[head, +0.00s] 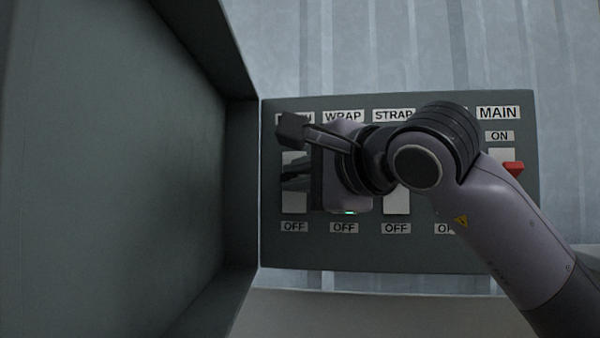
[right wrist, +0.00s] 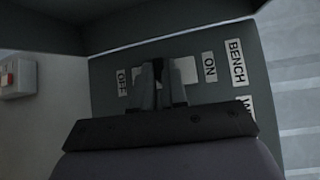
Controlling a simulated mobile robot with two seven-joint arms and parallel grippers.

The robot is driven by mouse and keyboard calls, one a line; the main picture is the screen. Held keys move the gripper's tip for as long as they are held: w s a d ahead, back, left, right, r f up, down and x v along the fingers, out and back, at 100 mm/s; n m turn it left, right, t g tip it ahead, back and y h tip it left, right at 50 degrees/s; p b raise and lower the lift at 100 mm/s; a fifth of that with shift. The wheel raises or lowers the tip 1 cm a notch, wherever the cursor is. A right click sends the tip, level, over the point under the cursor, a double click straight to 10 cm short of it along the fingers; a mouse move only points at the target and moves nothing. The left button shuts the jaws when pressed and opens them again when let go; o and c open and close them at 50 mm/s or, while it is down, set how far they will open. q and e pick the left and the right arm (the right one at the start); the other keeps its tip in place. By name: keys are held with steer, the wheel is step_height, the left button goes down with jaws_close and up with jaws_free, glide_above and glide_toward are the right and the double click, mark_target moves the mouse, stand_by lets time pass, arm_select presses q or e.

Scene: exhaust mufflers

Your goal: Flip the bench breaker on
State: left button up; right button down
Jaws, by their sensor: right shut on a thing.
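The bench breaker is at the left end of the panel in the head view, with its pale plate (head: 294,203) partly covered by my gripper. In the right wrist view the pale plate (right wrist: 182,70) lies between the OFF and ON labels, beside the BENCH label (right wrist: 236,62). My right gripper (head: 296,170) is at this breaker; its fingers (right wrist: 160,82) are shut on the dark breaker lever, nearer the OFF label than the ON label. The fingers hide most of the lever. My left gripper is not in view.
The grey panel (head: 400,250) also carries breakers marked WRAP, STRAP and MAIN; MAIN has a red lever (head: 514,168). My right arm covers much of them. A large grey door or wall (head: 120,170) stands close on the left. A pale box with red (right wrist: 18,77) is at the wrist view's left.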

steer(key=shift+w+d+r+m+g+h+p, duration=0.2)
steer(key=shift+r+m+g+p, duration=0.35)
steer(key=shift+p, duration=0.4)
steer(key=shift+w+a+r+m+g+h+p, duration=0.1)
steer(key=shift+r+m+g+h+p, duration=0.25)
steer(key=shift+m+g+p, duration=0.5)
steer(key=c, duration=1.2)
jaws_free()
steer(key=shift+o, duration=0.2)
steer(key=b+v, duration=0.2)
steer(key=v, duration=0.5)
